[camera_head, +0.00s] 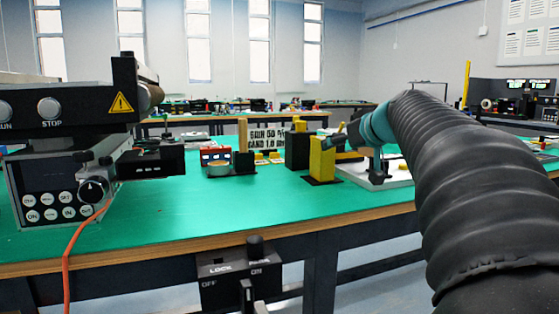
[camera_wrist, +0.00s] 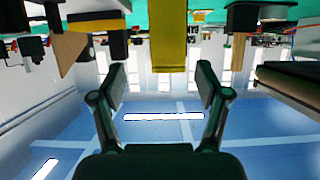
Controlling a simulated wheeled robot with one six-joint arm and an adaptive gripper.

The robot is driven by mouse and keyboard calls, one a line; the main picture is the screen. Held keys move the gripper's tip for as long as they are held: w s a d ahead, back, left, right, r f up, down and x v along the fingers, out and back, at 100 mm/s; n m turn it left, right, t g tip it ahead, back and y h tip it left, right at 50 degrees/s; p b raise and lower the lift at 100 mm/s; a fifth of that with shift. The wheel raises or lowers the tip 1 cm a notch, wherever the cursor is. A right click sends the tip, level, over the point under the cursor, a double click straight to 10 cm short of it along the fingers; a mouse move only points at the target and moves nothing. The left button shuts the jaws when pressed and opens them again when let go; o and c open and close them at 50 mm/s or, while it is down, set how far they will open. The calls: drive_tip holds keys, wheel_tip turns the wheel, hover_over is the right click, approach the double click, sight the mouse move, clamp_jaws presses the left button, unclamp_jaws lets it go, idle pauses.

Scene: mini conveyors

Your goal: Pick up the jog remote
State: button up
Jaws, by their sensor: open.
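A yellow upright block (camera_head: 322,159) with a dark base stands on the green bench top; it may be the jog remote, but no buttons can be made out. It also shows in the wrist view (camera_wrist: 168,40), top centre, where the picture is upside down. My gripper (camera_wrist: 162,82) is open and empty, its two fingers spread. The yellow block appears ahead, centred across the gap and beyond the fingertips. In the head view my gripper is just right of the block, partly hidden by my arm.
A dark block (camera_head: 297,150) stands close to the left of the yellow one. A control box (camera_head: 48,190) with a dial and orange cable sits at the left under a conveyor. A small red-and-white unit (camera_head: 215,154) stands mid-bench. The front green top (camera_head: 210,205) is clear.

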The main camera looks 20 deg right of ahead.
sight(318, 150)
drive_tip(key=x, duration=0.5)
drive_tip(key=shift+w+a+f, duration=0.1)
drive_tip(key=shift+w+a, duration=0.2)
drive_tip(key=shift+a, duration=0.05)
drive_tip(key=shift+r+p+x, duration=0.1)
drive_tip(key=shift+p+x, duration=0.15)
drive_tip(key=shift+x, duration=1.05)
drive_tip(key=shift+r+p+x, duration=0.15)
drive_tip(key=shift+p+x, duration=0.05)
drive_tip(key=shift+x, duration=1.05)
drive_tip(key=shift+w+a, duration=0.1)
drive_tip(key=shift+a, duration=0.05)
drive_tip(key=shift+c, duration=0.2)
drive_tip(key=c, duration=1.3)
drive_tip(key=shift+r, duration=0.1)
